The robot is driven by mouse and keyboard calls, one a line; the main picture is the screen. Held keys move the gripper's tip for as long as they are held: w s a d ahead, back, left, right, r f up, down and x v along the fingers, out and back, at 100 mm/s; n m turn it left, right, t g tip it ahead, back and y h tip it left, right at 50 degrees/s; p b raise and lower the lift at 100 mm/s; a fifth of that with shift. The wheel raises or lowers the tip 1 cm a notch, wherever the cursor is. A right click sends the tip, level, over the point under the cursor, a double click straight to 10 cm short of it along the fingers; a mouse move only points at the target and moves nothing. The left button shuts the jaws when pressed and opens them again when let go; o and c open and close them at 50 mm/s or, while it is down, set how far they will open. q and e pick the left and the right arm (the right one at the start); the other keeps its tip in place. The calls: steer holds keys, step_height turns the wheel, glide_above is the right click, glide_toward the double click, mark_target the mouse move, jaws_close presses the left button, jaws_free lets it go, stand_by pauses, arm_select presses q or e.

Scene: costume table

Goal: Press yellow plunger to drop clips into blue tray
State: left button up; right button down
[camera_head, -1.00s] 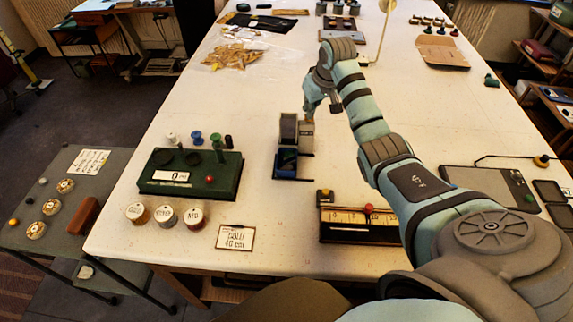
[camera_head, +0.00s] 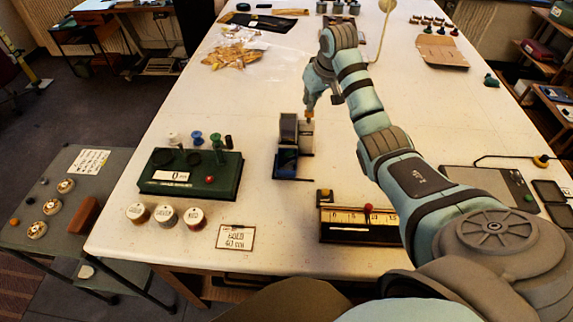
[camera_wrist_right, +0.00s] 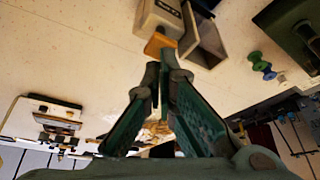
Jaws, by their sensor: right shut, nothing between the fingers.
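The clip dispenser is a grey box (camera_head: 289,128) with a paler part beside it, standing mid-table in the head view. Its blue tray (camera_head: 286,161) is at the near side; whether clips lie in it is too small to tell. The yellow-orange plunger (camera_head: 309,114) shows just under my right gripper (camera_head: 308,103). In the wrist view the plunger (camera_wrist_right: 157,43) sits just beyond the fingertips of my right gripper (camera_wrist_right: 161,68), which is shut and empty. I cannot tell whether the tips touch it. My left gripper is not in view.
A green scale (camera_head: 222,182) with spools behind it stands left of the dispenser. Labelled round tins (camera_head: 165,214) and a card (camera_head: 235,238) lie nearer. A ruler box (camera_head: 355,222) is at near right. A bag of gold pieces (camera_head: 235,57) lies farther back.

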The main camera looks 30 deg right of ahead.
stand_by(0.3)
step_height(320, 180, up, 6)
stand_by(0.4)
steer(key=shift+f, duration=0.1)
stand_by(0.3)
